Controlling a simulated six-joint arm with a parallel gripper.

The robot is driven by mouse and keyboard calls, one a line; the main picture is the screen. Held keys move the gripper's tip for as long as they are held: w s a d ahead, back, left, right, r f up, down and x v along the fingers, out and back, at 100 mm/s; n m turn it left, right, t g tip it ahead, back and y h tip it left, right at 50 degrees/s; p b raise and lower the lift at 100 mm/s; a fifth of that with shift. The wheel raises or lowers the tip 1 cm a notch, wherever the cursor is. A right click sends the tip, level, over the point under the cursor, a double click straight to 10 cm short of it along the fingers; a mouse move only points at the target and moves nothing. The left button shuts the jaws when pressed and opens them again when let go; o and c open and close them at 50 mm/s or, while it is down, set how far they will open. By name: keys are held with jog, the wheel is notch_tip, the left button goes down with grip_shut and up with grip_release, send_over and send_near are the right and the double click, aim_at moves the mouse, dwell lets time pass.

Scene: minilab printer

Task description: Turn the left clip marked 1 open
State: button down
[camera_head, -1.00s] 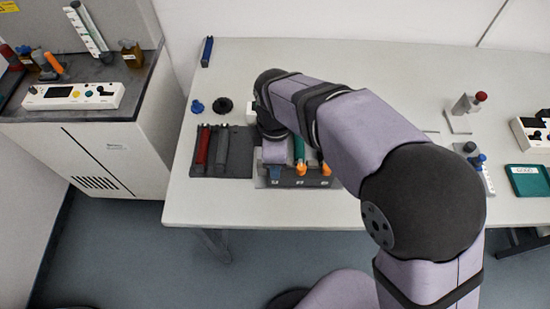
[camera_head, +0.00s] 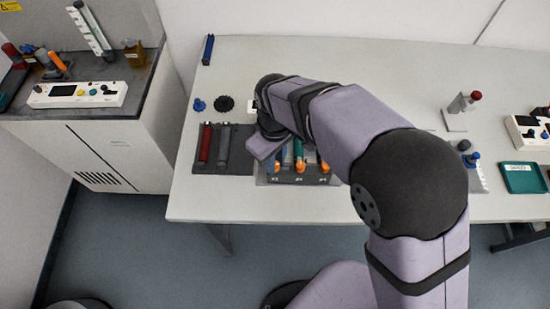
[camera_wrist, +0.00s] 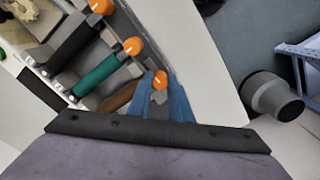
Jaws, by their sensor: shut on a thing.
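The dark printer block (camera_head: 300,179) stands on the white table with a row of three orange clips. The left clip, marked 1 (camera_head: 277,169), is partly covered by my gripper; its orange round end shows in the wrist view (camera_wrist: 160,80). My gripper (camera_wrist: 165,88) has blue fingers and is shut on this clip, one finger on each side. The middle clip (camera_wrist: 132,46) and the right clip (camera_wrist: 102,7) are free. A brown cartridge (camera_wrist: 118,98) lies behind the left clip, a teal one (camera_wrist: 95,75) behind the middle, a black one (camera_wrist: 75,42) behind the right.
A dark mat (camera_head: 238,168) left of the printer holds a red cartridge (camera_head: 205,143) and a grey one (camera_head: 223,145). A blue knob (camera_head: 199,105) and black gear (camera_head: 224,103) lie behind it. A teal tray (camera_head: 523,178) lies far right. The table's front edge is close.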

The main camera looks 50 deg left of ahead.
dwell(0.4)
jog(key=c, duration=1.6)
grip_release()
jog(key=shift+r, duration=0.1)
jog(key=shift+r+b, duration=0.75)
jog(key=shift+r, duration=2.9)
jog(key=shift+m, duration=0.3)
